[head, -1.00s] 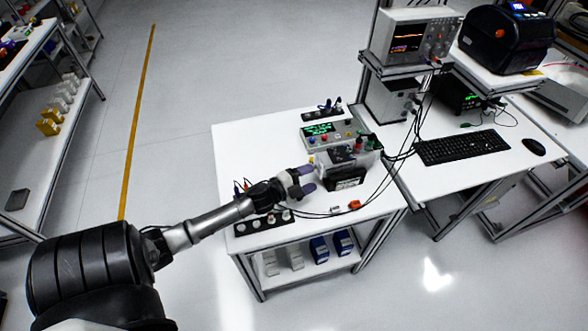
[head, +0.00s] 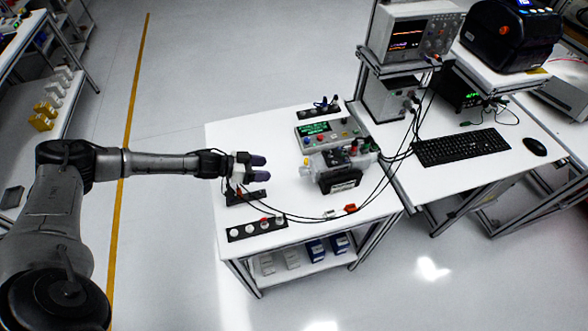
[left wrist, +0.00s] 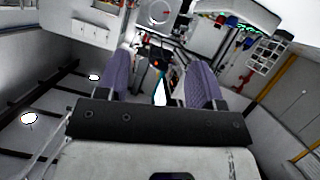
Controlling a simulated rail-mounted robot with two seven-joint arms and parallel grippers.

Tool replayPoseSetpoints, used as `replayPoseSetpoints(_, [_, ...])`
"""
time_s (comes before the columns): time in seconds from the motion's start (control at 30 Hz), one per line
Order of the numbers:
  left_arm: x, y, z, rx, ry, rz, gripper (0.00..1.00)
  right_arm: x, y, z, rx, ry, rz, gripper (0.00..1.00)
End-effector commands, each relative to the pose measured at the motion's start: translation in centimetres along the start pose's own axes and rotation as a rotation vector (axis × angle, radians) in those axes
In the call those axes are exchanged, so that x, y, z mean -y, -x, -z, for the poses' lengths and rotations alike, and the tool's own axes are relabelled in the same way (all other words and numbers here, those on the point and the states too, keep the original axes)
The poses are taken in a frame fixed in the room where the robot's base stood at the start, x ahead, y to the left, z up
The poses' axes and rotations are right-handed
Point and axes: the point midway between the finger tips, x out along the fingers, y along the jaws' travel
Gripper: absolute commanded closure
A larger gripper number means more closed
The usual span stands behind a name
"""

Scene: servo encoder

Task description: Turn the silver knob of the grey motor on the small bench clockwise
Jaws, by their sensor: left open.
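The grey motor unit (head: 358,161) sits on the small white bench (head: 225,140), with a black block with a pale label (head: 342,184) on its near side. A small yellowish piece (head: 304,171) shows at its left end; I cannot make out the silver knob clearly. My left gripper (head: 259,167) is open and empty over the left part of the bench, its two purple fingers pointing right, apart from the motor. In the left wrist view the gripper (left wrist: 167,85) shows both fingers spread, with a round grey part (left wrist: 157,12) beyond them at the top edge. My right gripper is not in view.
A control box with a green display (head: 319,133) stands behind the motor. A black strip with round buttons (head: 258,228) lies at the front left. Cables and an orange connector (head: 350,208) lie on the bench. A desk with a keyboard (head: 462,148) adjoins on the right.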

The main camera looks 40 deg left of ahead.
Motion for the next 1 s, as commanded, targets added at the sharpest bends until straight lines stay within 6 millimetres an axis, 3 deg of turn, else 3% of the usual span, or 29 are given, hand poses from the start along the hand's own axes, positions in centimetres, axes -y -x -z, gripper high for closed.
replayPoseSetpoints(0.6, [-0.1,-10.2,0.0,0.0,0.001,-0.001,0.39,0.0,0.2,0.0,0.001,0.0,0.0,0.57])
replayPoseSetpoints(0.8, [0.0,-12.3,0.0,0.001,0.001,0.0,0.39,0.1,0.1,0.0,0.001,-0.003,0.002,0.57])
replayPoseSetpoints(1.0, [-0.1,-13.2,-0.1,0.002,0.001,0.0,0.39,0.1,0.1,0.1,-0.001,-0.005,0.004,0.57])
